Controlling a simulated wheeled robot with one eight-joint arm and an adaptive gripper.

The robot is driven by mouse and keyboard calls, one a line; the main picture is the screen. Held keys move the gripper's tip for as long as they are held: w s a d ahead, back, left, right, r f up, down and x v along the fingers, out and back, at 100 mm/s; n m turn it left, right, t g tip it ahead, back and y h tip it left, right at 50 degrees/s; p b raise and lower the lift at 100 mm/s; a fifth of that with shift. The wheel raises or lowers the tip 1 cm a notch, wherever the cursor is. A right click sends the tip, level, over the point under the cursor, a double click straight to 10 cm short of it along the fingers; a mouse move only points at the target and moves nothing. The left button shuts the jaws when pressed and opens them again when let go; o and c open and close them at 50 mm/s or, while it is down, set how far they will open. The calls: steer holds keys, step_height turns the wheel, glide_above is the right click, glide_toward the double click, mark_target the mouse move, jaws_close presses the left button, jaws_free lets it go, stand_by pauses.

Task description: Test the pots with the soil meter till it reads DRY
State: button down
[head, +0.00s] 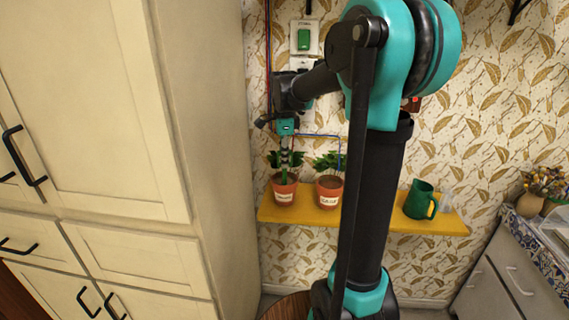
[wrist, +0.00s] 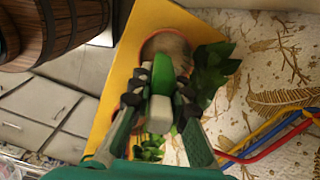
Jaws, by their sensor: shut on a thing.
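Two terracotta pots with white labels stand on a yellow shelf (head: 385,215): a left pot (head: 284,196) and a right pot (head: 329,192), each with a green plant. The label words are too small to read. My gripper (head: 286,147) points down over the left pot. In the wrist view my gripper (wrist: 160,95) is shut on a green and white thing, which looks like the soil meter (wrist: 161,112). A pot's soil (wrist: 168,48) lies beyond it, with leaves (wrist: 211,70) beside. I cannot tell whether the probe is in the soil, and no reading shows.
A green mug (head: 419,200) stands on the shelf's right part. A tall cream cabinet (head: 205,130) rises close on the left. Red and blue cables (wrist: 270,138) run along the wall near my gripper. A wooden barrel (wrist: 70,25) shows in the wrist view.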

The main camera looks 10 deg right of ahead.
stand_by(0.4)
steer(key=c, duration=1.4)
jaws_free()
steer(key=shift+o, duration=0.2)
